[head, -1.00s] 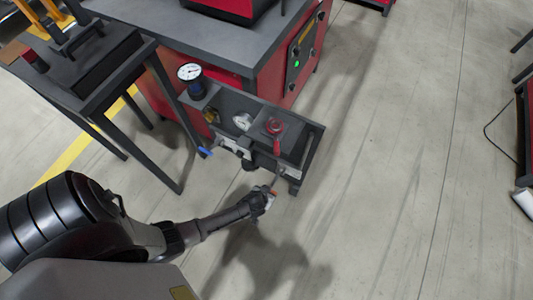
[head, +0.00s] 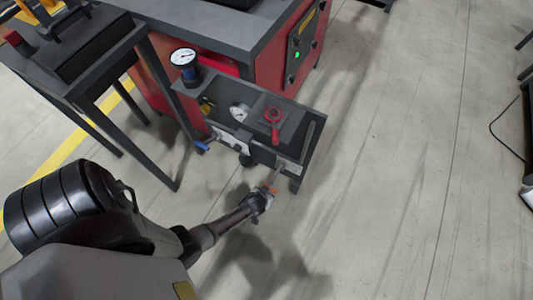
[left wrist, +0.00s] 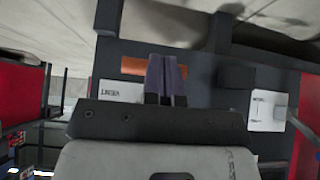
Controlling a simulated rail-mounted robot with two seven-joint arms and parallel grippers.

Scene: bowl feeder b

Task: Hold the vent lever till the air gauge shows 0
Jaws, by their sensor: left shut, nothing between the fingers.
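A lever with an orange grip (head: 270,188) sticks out from the front right of the grey valve panel. My left gripper (head: 263,196) is shut with nothing between its fingers, right at this grip. In the left wrist view, the shut fingers (left wrist: 167,80) overlap the orange grip (left wrist: 140,66); whether they touch it I cannot tell. A white-faced gauge (head: 239,112) sits in the panel, and a larger dial gauge (head: 183,57) stands on its back left corner. Their readings are too small to tell. My right gripper is out of view.
A red handle (head: 273,116) stands on the panel, and a blue lever (head: 202,147) sticks out at its left front. A dark table (head: 95,65) is on the left, a red cabinet (head: 297,60) behind.

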